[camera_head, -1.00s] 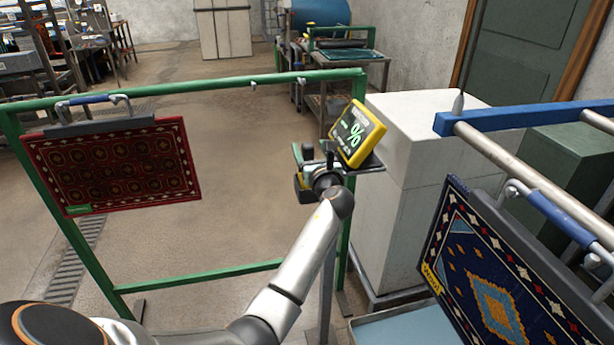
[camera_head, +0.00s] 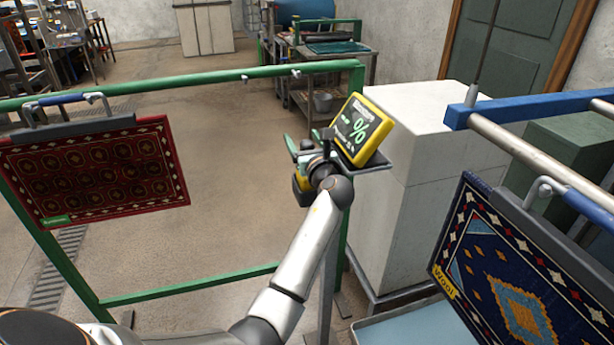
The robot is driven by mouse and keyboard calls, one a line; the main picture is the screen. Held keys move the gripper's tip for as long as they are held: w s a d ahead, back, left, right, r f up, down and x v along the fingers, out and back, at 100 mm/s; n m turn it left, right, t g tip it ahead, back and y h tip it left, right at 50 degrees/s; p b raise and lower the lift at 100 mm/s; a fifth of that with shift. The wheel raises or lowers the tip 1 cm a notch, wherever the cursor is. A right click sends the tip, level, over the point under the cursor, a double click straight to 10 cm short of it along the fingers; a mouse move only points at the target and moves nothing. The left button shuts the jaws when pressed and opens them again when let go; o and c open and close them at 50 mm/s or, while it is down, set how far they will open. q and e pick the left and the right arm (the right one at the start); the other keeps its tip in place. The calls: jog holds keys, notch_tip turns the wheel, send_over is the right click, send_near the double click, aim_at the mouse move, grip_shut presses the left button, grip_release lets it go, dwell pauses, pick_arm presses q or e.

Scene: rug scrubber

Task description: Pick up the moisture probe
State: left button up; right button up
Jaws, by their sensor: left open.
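The moisture probe looks to be the yellow-framed device (camera_head: 361,130) with a dark screen showing a green "%" sign. It rests tilted on a small dark shelf (camera_head: 376,165) at the green rack's right post. My left gripper (camera_head: 310,146) is open, just left of the probe, at the shelf's left side. Its fingers point away from me, and nothing is seen held between them. Any contact with the probe is hard to tell, as my wrist hides part of the area. My right gripper is not in view.
A red patterned rug (camera_head: 95,170) hangs on the green rack (camera_head: 215,78) at left. A blue patterned rug (camera_head: 500,270) hangs from a rack with a blue bar (camera_head: 540,106) at right. A pale block (camera_head: 425,130) stands behind the shelf. Open floor lies beyond the green rack.

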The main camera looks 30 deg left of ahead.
pick_arm(q)
grip_shut()
dwell(0.7)
dwell(0.8)
